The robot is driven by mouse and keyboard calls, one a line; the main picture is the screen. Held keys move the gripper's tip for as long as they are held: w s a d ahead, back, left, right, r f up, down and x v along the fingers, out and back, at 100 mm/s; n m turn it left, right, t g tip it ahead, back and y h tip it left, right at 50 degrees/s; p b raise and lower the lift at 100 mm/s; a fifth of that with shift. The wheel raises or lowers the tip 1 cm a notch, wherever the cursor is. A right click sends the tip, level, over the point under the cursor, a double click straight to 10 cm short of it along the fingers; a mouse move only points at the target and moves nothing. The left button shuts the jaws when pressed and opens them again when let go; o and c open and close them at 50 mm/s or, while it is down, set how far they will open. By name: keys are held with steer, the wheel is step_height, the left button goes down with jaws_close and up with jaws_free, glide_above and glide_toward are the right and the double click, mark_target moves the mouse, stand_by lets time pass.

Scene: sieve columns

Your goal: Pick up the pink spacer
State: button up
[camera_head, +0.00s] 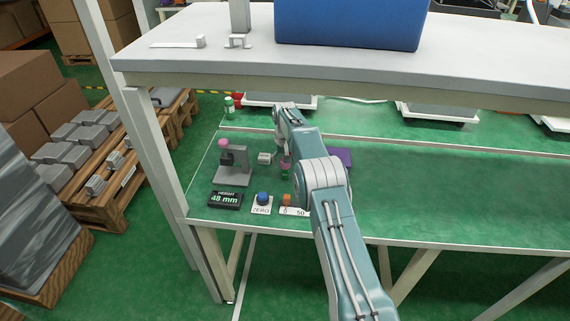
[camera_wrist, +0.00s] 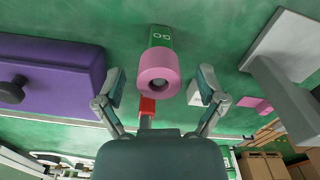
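The pink spacer (camera_wrist: 158,72) is a short ring with a dark central hole, seen near the middle of the wrist view. It seems to sit in line with a green piece (camera_wrist: 160,36) with pale markings. My gripper (camera_wrist: 160,82) is open, one finger on each side of the spacer, with gaps showing on both sides. In the head view, a small pink patch of the spacer (camera_head: 285,164) shows under my gripper (camera_head: 284,154), largely hidden by my arm. A red piece (camera_wrist: 147,107) shows behind the spacer in the wrist view.
A grey stand (camera_head: 232,178) with a pink part on top is left of my gripper. A 48 mm display (camera_head: 226,199), blue ZERO button (camera_head: 263,197) and orange knob (camera_head: 286,199) sit near the front edge. A purple box (camera_wrist: 50,68) is close by. A white shelf (camera_head: 340,66) is overhead.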

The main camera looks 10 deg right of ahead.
steer(key=c, duration=0.7)
steer(key=shift+c, duration=0.2)
